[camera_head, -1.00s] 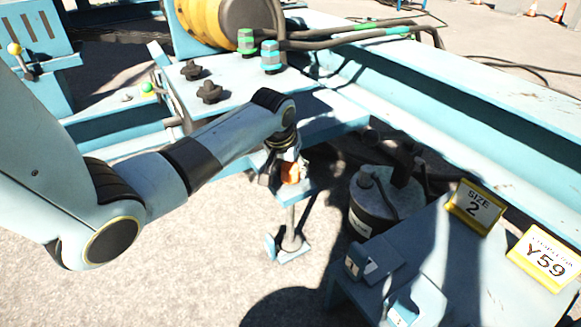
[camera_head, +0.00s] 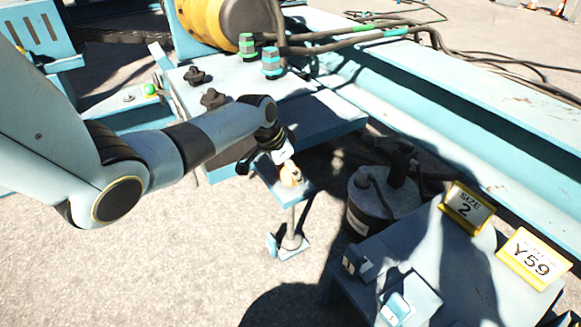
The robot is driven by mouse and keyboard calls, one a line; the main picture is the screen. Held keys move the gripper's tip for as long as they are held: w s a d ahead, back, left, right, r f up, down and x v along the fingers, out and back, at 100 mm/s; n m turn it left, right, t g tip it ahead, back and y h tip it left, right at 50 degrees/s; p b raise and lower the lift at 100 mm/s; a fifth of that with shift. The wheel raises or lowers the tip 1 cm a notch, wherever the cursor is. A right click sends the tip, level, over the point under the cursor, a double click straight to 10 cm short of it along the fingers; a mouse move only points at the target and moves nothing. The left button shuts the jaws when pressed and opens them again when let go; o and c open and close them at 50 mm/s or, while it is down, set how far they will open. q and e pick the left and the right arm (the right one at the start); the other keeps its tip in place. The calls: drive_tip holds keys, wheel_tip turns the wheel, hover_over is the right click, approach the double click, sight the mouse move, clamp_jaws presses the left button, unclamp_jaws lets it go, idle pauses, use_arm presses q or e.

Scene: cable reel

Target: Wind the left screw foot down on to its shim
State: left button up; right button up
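The left screw foot (camera_head: 291,219) hangs upright below a blue bracket, a grey stem ending in a flat foot near the ground. Its orange-tan head (camera_head: 290,176) shows at the top of the stem. A pale blue piece, seemingly the shim (camera_head: 292,251), lies under the foot; I cannot tell whether they touch. My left gripper (camera_head: 267,165) is tilted just above and left of the head. One dark finger points out to the left, clear of the head. The other finger's contact with it, and how far the fingers are apart, are unclear. My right gripper is out of view.
A grey cylinder (camera_head: 375,205) with a hose stands behind the foot. The blue frame (camera_head: 440,145) runs behind; open ground lies at front left.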

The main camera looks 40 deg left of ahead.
use_arm(q)
drive_tip(key=shift+m+g+h, duration=0.3)
drive_tip(key=shift+m, duration=0.9)
drive_tip(key=shift+m+h+b, duration=0.3)
drive_tip(key=shift+m+b, duration=0.05)
drive_tip(key=shift+m, duration=0.45)
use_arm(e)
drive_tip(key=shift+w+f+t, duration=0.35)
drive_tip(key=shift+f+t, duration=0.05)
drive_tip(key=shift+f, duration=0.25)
use_arm(q)
drive_tip(key=shift+m, duration=0.3)
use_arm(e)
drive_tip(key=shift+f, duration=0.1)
use_arm(q)
drive_tip(key=o, duration=1.2)
drive_tip(key=shift+c, duration=0.2)
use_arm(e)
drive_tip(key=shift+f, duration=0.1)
